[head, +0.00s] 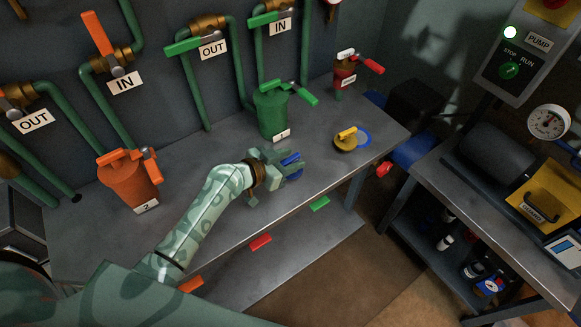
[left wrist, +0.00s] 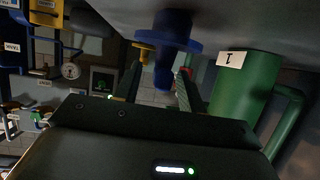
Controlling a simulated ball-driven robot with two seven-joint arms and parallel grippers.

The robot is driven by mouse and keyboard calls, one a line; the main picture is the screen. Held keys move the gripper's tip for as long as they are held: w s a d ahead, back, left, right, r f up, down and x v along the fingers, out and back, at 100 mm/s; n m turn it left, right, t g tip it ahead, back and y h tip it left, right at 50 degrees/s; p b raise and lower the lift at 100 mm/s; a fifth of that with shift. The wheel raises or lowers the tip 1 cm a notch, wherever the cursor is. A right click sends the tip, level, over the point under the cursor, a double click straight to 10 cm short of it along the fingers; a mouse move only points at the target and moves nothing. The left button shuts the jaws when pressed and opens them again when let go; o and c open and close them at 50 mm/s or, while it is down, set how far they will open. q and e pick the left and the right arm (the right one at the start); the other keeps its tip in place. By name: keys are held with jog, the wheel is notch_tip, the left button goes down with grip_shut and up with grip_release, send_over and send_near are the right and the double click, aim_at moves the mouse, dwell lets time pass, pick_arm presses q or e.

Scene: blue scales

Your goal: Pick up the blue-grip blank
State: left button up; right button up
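The blue-grip blank (left wrist: 163,68) shows in the left wrist view as a blue disc with a blue grip, on the grey bench top. In the head view only bits of its blue (head: 291,158) show at my left gripper (head: 280,172); the rest is hidden behind the fingers. In the left wrist view my left gripper (left wrist: 160,85) is open, with a finger on each side of the blue grip and gaps visible between fingers and grip. My right gripper is in neither view.
A yellow-grip blank (head: 346,139) sits on the bench (head: 225,160) to the right, beside a blue ring (head: 364,138). A green canister (head: 272,112) labelled 1 stands close behind the gripper. An orange canister (head: 128,185) stands left, a small red one (head: 344,74) back right.

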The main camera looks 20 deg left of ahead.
pick_arm(q)
jog(key=x, duration=0.2)
jog(key=shift+w+d+f, duration=0.1)
jog(key=shift+w+f, duration=0.05)
jog(key=shift+w, duration=0.05)
jog(key=shift+c, duration=0.3)
grip_shut()
